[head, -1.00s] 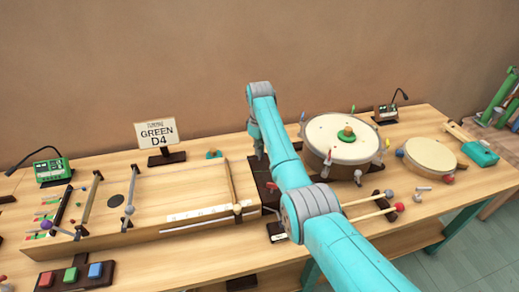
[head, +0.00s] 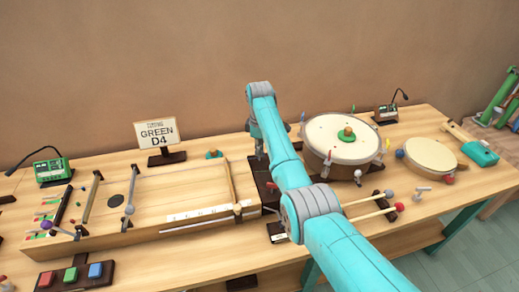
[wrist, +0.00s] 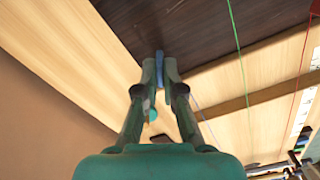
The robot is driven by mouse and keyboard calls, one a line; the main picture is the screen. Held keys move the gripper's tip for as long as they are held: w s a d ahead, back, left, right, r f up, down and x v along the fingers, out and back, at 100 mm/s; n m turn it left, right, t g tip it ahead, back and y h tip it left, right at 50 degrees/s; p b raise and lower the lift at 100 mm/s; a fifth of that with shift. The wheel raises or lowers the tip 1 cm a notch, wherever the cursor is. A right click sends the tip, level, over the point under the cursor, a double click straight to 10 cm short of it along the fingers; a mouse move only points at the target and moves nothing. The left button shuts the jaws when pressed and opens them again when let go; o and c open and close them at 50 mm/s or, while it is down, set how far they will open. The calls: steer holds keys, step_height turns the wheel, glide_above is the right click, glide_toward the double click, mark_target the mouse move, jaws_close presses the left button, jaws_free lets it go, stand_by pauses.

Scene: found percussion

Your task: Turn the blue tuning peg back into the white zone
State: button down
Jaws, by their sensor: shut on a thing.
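In the wrist view my gripper (wrist: 160,78) is shut on the blue tuning peg (wrist: 160,62). The peg shows as a narrow blue piece between the two fingertips, over a dark wooden block (wrist: 190,30). A thin blue string (wrist: 203,118) shows beside the right finger. In the head view my gripper (head: 260,152) points down at the right end of the stringed wooden board (head: 185,190). My own arm hides part of the dark block there, and the peg cannot be made out. I cannot make out a white zone around the peg.
Green (wrist: 235,25) and red (wrist: 300,70) strings run right of my gripper in the wrist view. In the head view, a large drum (head: 343,138) with coloured pegs stands close right of my arm. A "GREEN D4" sign (head: 157,134) stands behind the board.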

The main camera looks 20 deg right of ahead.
steer(key=c, duration=1.3)
jaws_free()
step_height(320, 180, up, 12)
steer(key=shift+s, duration=0.1)
